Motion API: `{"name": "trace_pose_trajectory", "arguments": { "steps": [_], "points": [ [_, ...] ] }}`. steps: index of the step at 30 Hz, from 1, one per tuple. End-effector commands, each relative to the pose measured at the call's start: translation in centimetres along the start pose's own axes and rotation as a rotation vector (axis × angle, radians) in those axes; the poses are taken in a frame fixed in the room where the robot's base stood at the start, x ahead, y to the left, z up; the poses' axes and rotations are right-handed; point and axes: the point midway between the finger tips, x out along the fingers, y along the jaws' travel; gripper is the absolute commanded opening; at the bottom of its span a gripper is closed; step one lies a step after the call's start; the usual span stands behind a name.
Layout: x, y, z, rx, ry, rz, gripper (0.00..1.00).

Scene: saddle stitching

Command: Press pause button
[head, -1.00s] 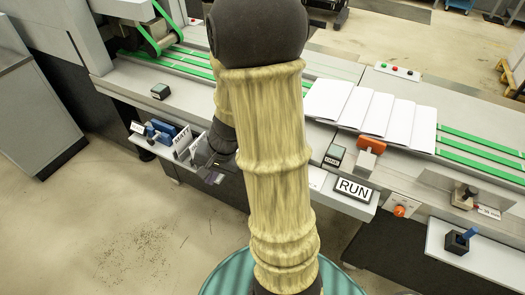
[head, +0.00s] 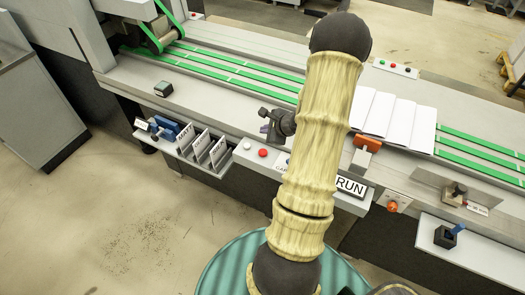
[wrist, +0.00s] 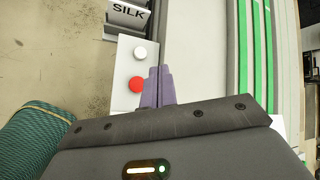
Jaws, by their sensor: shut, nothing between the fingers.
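A white button (head: 247,146) and a red button (head: 263,154) sit side by side on the light ledge at the machine's front. No lettering on either shows, so I cannot tell which one is pause. They also show in the wrist view, the white button (wrist: 140,53) and the red button (wrist: 136,84). My gripper (head: 271,132) is shut and empty. In the wrist view its purple fingertips (wrist: 159,70) are just right of the two buttons, with a small gap in the picture; their height above the surface is unclear.
Card holders (head: 202,148) stand left of the buttons, one marked SILK (wrist: 128,12). A RUN sign (head: 351,187), an orange-topped block (head: 366,144) and white sheets (head: 392,115) lie to the right. Green belts (head: 225,72) run behind. Another small button panel (head: 395,67) is at the far side.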

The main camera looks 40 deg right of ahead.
Motion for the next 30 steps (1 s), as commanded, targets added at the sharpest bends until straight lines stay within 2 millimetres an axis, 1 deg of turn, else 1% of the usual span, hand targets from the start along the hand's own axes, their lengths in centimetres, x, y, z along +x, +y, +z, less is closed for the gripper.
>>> {"name": "trace_pose_trajectory", "arguments": {
  "steps": [5,10,25,30],
  "points": [
    [0.1,0.1,0.0,-0.001,0.000,0.002,0.00],
    [0.7,0.6,-0.4,-0.002,-0.001,0.004,0.00],
    [4.8,3.6,-3.4,-0.003,-0.002,0.003,0.00],
    [5.8,4.3,-4.1,-0.005,-0.001,0.003,0.00]
  ]
}}
